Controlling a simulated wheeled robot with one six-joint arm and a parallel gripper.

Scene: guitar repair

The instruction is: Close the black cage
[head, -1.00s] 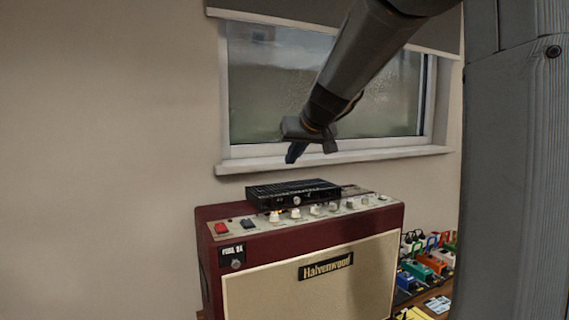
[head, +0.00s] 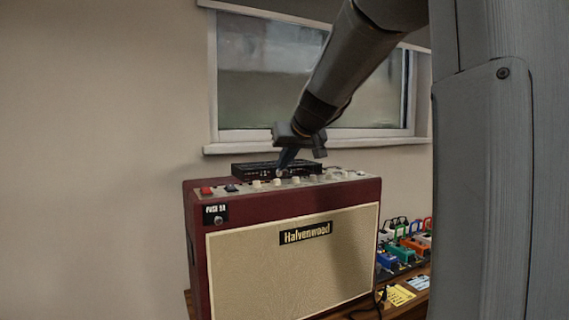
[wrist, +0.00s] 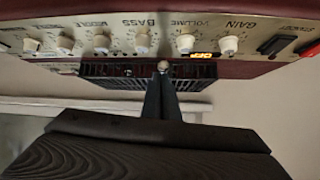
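The black cage (head: 250,172) is a low, slatted black box lying on top of the red amplifier (head: 196,245). It also shows in the wrist view (wrist: 110,76), upside down behind the row of knobs. A small round silver knob (wrist: 163,65) sits at its front. My gripper (head: 283,168) points down at the front of the cage. In the wrist view my gripper (wrist: 162,76) has its fingers together, with the tips right at the silver knob. I cannot tell whether they touch it or grip it. The fingers hide part of the cage's front.
The amplifier's panel has several white knobs (wrist: 185,43) close to the fingers, and red and black switches (head: 206,190) at its left. A window sill (head: 350,143) and wall are behind. Colourful pedals (head: 405,250) stand right of the amplifier.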

